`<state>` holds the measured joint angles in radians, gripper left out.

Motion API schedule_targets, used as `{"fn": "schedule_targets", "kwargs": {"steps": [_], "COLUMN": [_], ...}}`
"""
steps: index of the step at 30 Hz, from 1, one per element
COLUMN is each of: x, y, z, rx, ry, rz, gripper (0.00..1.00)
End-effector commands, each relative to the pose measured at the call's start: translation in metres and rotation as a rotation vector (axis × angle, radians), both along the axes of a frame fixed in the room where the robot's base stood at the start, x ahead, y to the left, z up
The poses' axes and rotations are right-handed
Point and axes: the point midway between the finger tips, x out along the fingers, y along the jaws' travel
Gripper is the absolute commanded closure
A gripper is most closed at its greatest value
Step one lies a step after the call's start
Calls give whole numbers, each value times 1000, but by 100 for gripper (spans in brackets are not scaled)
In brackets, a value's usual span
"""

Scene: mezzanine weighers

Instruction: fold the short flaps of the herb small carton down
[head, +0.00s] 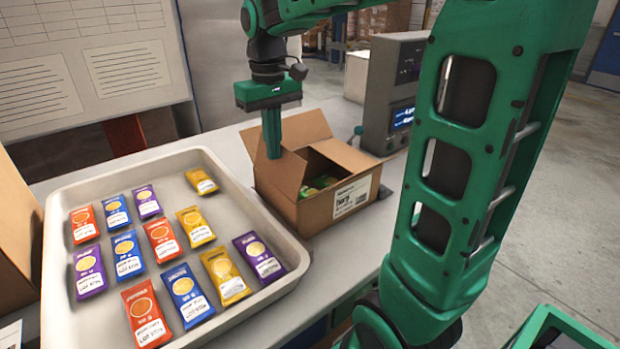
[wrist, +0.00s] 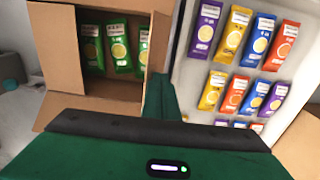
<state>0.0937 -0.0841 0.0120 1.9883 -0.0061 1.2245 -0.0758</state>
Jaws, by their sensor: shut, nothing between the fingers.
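The herb small carton (head: 318,208) stands on the counter, a brown box with a white label and its top open. Green packets (wrist: 120,45) lie inside it. One flap (head: 305,129) stands raised at the back and another (head: 278,178) stands at the left; how far the right-hand flap leans is hard to tell. My gripper (head: 272,152) points down at the carton's left side, its shut fingers empty and close to the left flap. In the wrist view its fingers (wrist: 160,95) show between the carton and the tray. Whether they touch the flap, I cannot tell.
A pale tray (head: 60,300) with several orange, blue, purple and yellow packets lies left of the carton. A grey weigher (head: 390,90) with a lit screen stands behind right. A brown box edge (head: 15,230) shows at the far left.

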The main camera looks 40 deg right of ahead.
Motion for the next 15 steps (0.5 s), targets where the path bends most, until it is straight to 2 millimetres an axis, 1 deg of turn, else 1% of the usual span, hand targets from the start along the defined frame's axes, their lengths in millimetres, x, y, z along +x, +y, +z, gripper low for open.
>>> {"fn": "schedule_targets", "kwargs": {"steps": [4, 7, 15], "x": [0, 0, -1], "y": [-1, -6, -29], "z": [-1, -2, -10], "rx": [0, 0, 0], "ry": [0, 1, 2], "rz": [0, -2, -2], "gripper": [100, 100, 100]}}
